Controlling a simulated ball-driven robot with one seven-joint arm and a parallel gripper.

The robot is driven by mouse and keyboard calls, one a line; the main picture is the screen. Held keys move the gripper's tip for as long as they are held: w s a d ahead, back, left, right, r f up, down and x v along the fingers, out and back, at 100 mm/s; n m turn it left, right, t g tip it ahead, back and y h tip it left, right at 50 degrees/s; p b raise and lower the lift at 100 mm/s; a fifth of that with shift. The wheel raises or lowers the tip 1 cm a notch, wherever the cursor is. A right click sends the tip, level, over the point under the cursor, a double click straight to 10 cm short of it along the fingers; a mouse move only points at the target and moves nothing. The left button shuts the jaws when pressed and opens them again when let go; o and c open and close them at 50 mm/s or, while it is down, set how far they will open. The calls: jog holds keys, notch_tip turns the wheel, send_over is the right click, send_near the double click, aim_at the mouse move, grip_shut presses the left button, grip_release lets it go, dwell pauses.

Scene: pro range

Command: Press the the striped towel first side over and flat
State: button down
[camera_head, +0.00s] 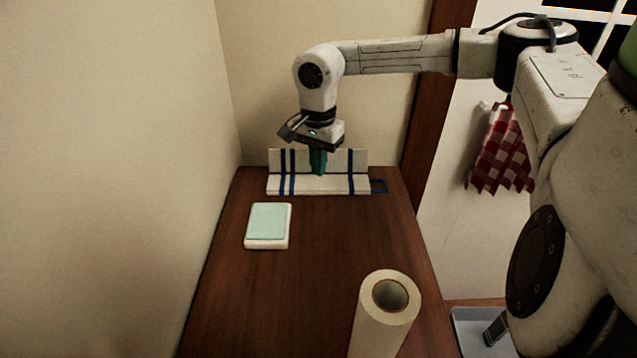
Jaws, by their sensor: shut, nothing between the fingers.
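The striped towel (330,184) is white with dark blue stripes and lies at the far end of the wooden table. Its front part lies flat, and its back part (345,160) stands up, roughly upright, behind it. Whether the fingers touch the cloth I cannot tell.
A white block with a pale green top (268,222) lies on the wooden table (320,250) at left. A paper roll (385,320) stands at the front right. Walls close off the left and back. A red checked cloth (502,152) hangs at right.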

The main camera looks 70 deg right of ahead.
aim_at(318, 185)
jog(key=shift+r+p, duration=1.55)
jog(key=shift+r, duration=1.4)
